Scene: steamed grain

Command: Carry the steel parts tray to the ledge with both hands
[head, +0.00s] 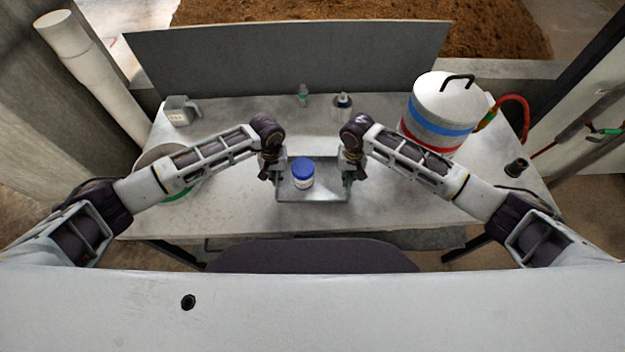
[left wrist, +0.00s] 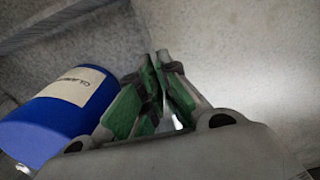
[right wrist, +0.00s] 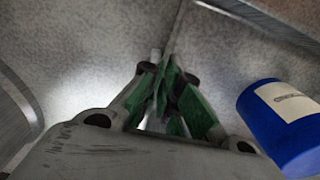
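The steel parts tray (head: 325,192) is at the middle of the table, a jar with a blue lid (head: 303,172) standing inside it. My left gripper (head: 271,172) is at the tray's left side and my right gripper (head: 352,172) at its right side. In the left wrist view, the green-padded fingers (left wrist: 156,62) are closed together at the tray's edge. In the right wrist view, the fingers (right wrist: 165,65) are likewise closed at the edge. The fingers hide the gripped parts of the rim. I cannot tell whether the tray touches the table.
A large white canister (head: 445,105) stands at the right, a dark cup (head: 516,167) farther right. Two small bottles (head: 303,95) (head: 343,103) stand behind the tray. A grey box (head: 180,110) is at back left. A concrete ledge (head: 490,68) runs behind the grey panel (head: 290,60).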

